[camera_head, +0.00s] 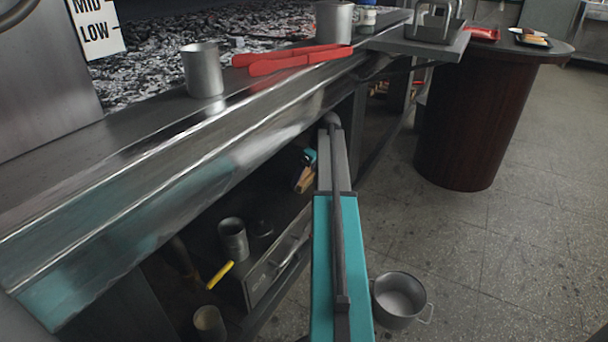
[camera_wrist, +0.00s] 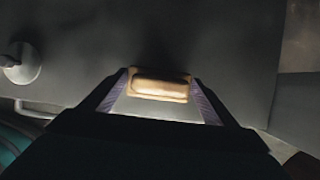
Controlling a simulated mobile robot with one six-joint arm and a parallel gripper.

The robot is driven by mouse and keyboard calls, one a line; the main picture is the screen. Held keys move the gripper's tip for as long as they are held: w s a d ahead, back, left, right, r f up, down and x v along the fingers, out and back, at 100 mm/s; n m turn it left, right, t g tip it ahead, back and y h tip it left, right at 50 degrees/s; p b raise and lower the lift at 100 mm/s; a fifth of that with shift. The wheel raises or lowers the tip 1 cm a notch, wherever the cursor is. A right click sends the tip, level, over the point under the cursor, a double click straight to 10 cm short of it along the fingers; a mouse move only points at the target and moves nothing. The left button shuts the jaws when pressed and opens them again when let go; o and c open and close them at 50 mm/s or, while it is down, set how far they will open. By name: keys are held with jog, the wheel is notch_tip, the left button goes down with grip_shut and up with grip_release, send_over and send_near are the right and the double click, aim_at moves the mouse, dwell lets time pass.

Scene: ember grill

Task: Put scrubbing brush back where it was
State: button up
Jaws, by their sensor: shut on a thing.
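The scrubbing brush, a light tan wooden block, is between my gripper's fingers (camera_wrist: 160,92) in the wrist view; its body (camera_wrist: 158,90) lies crosswise against a dark grey surface. My gripper is shut on it. In the head view the brush (camera_head: 304,180) shows as a small tan block inside the dark opening under the grill counter, beside my arm. My gripper is mostly hidden there by the counter and my arm. I cannot tell whether the brush touches the grey surface.
The lower shelf holds a metal cup (camera_head: 233,240), a yellow-handled tool (camera_head: 220,275) and a drawer front (camera_head: 278,264). A pot (camera_head: 398,299) stands on the floor. The counter edge overhangs the opening. Floor at right is clear.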

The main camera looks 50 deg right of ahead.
jog(key=shift+f, duration=0.1)
jog(key=o, duration=1)
jog(key=shift+p+v, duration=0.7)
jog(key=shift+v, duration=0.05)
jog(key=shift+s+d+p, duration=0.5)
jog(key=shift+s+p, duration=0.25)
jog(key=shift+s, duration=1.2)
jog(key=shift+s+d+p, duration=0.45)
jog(key=shift+s+p, duration=0.35)
jog(key=shift+s, duration=1.1)
jog(key=shift+s+d+p, duration=0.5)
jog(key=shift+s+p, duration=0.25)
jog(key=shift+s, duration=1.2)
jog(key=shift+s+f, duration=0.1)
